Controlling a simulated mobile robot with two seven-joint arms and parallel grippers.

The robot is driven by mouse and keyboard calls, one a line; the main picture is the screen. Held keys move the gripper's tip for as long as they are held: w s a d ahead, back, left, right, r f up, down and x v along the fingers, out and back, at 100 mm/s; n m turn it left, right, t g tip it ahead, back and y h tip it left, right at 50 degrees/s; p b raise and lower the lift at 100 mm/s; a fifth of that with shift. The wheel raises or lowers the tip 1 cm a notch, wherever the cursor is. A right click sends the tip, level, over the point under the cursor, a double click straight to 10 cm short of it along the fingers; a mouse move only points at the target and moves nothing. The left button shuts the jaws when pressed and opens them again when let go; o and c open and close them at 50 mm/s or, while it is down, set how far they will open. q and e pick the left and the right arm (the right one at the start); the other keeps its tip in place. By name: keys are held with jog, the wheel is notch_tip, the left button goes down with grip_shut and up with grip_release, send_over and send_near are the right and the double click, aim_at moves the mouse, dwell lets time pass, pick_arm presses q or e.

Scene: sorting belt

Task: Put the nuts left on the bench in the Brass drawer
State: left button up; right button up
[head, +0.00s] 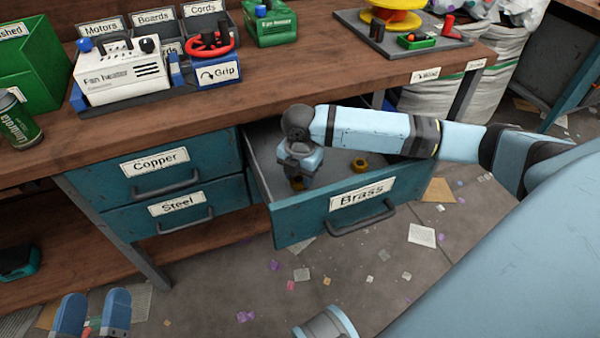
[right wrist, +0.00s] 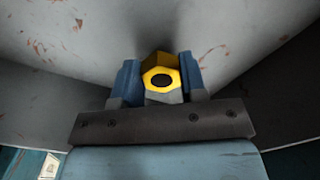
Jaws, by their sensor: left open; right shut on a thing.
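The Brass drawer (head: 335,208) is pulled open below the bench (head: 300,82). My right gripper (head: 298,175) reaches down into the left part of this drawer. It is shut on a brass hex nut (head: 297,184), which shows between the two fingers in the right wrist view (right wrist: 160,66). Whether this nut touches the drawer floor I cannot tell. Another brass nut (head: 360,164) lies on the drawer floor to the right, partly by my arm. My left gripper (head: 93,314) is open and empty at the lower left, away from the bench top.
The Copper drawer (head: 165,175) and Steel drawer (head: 180,215) are shut, left of the Brass drawer. On the bench stand a fan heater (head: 122,75), labelled bins, a green can (head: 18,122) and a tray (head: 400,38) of parts. The bench front is clear. Scraps litter the floor.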

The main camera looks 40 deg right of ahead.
aim_at(300, 176)
jog(key=shift+f+p, duration=0.3)
jog(key=shift+f, duration=0.1)
jog(key=o, duration=1)
jog(key=shift+c, duration=0.2)
pick_arm(q)
jog(key=shift+r+t, duration=0.3)
jog(key=shift+r, duration=0.1)
jog(key=shift+f, duration=0.15)
pick_arm(e)
jog(key=shift+r+b, duration=0.2)
jog(key=shift+b, duration=0.2)
notch_tip(300, 176, up, 8)
jog(key=p, duration=0.3)
jog(key=shift+f, duration=0.15)
pick_arm(q)
jog(key=shift+a+f+g+y+p, duration=0.55)
jog(key=shift+a+y+p, duration=0.25)
jog(key=shift+p, duration=0.25)
pick_arm(e)
jog(key=shift+r, duration=2.55)
